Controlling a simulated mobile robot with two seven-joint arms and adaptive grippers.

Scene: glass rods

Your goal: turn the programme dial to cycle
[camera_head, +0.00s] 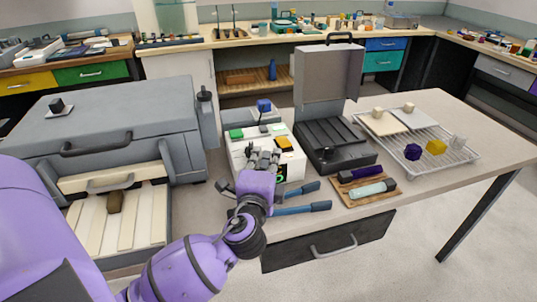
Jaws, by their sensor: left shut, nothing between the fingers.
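A white box-shaped device (237,153) stands on the bench near the middle, with a lit green readout low on its front. My left gripper (264,156) is shut and empty, over the top front of this device. My purple wrist and the fingers cover much of its front. I cannot make out the programme dial or its setting; it may be behind my gripper. I cannot tell whether the fingers touch the device. My right gripper is not in view.
Coloured blocks, including a yellow one (284,143), sit on the device. A large grey lidded unit (120,115) stands left. An open dark case (338,135) is close on the right. Blue-handled tongs (302,208) lie in front. A wire rack (458,165) stands farther right.

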